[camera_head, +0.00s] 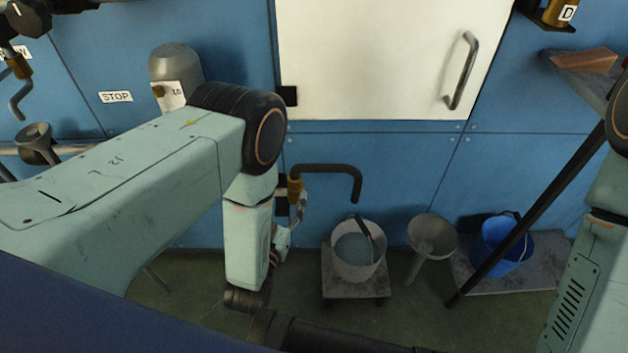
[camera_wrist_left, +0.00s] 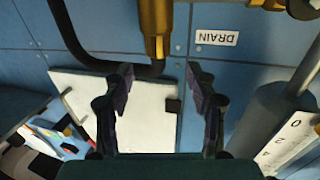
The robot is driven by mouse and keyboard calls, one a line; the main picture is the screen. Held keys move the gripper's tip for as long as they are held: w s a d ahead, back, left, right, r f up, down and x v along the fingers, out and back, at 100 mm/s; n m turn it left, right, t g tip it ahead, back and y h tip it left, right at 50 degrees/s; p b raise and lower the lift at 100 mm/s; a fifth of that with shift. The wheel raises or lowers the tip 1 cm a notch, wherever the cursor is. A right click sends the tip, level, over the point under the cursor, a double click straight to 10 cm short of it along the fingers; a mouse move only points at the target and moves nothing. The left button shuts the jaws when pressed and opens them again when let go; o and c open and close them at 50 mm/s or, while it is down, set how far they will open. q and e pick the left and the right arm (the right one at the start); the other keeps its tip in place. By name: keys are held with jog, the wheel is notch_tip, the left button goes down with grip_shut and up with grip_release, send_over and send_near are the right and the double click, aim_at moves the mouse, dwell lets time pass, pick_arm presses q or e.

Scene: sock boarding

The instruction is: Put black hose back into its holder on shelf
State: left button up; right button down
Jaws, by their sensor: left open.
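A black hose (camera_head: 330,168), bent like a hook, comes off an upright brass fitting (camera_head: 294,190) in front of the blue wall in the head view. In the left wrist view the black hose (camera_wrist_left: 68,32) curves left from the brass fitting (camera_wrist_left: 155,18). My left gripper (camera_head: 297,210) is partly hidden by its own wrist, close to the fitting. In the left wrist view the left gripper (camera_wrist_left: 160,78) is open, with the fitting's lower end between or just beyond its fingertips; depth is unclear. My right gripper is out of view. I cannot tell which thing is the holder.
A grey shelf (camera_head: 562,66) with a brown block (camera_head: 585,60) is at upper right. A white door (camera_head: 380,60) is on the wall.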

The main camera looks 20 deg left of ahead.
aim_at(293, 184)
pick_arm(q)
jog(key=w+b, duration=0.1)
jog(key=w, duration=0.1)
jog(key=w+b, duration=0.1)
jog(key=w, duration=0.1)
jog(key=w+b, duration=0.1)
jog(key=w, duration=0.1)
jog(key=shift+w+f, duration=0.1)
jog(key=shift+f, duration=0.3)
jog(key=shift+w, duration=0.5)
jog(key=shift+r, duration=0.1)
jog(key=shift+c, duration=0.4)
grip_shut()
